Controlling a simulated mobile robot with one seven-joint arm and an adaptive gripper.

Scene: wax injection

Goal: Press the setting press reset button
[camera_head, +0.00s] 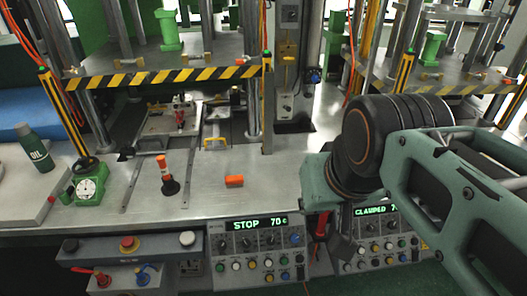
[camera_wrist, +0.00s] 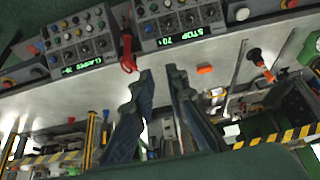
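A left control panel (camera_head: 262,251) with a lit "STOP 70" display stands at the front edge of the bench, and it shows inverted in the wrist view (camera_wrist: 180,22). A right panel (camera_head: 375,248) reads "CLAMPED"; it also shows in the wrist view (camera_wrist: 78,40). Both carry several coloured buttons and knobs; the labels are too small to read, so I cannot tell which is the reset button. My gripper (camera_wrist: 160,74) is open and empty, its fingertips apart over the bench edge near the gap between the panels. In the head view my arm mostly hides it.
A red handle (camera_wrist: 127,55) hangs between the panels, close to my fingers. An orange block (camera_head: 234,181) and an orange-topped tool (camera_head: 166,178) stand on the bench. A green dial gauge (camera_head: 89,187), an oil bottle (camera_head: 35,148) and a box with a red button (camera_head: 128,243) are left.

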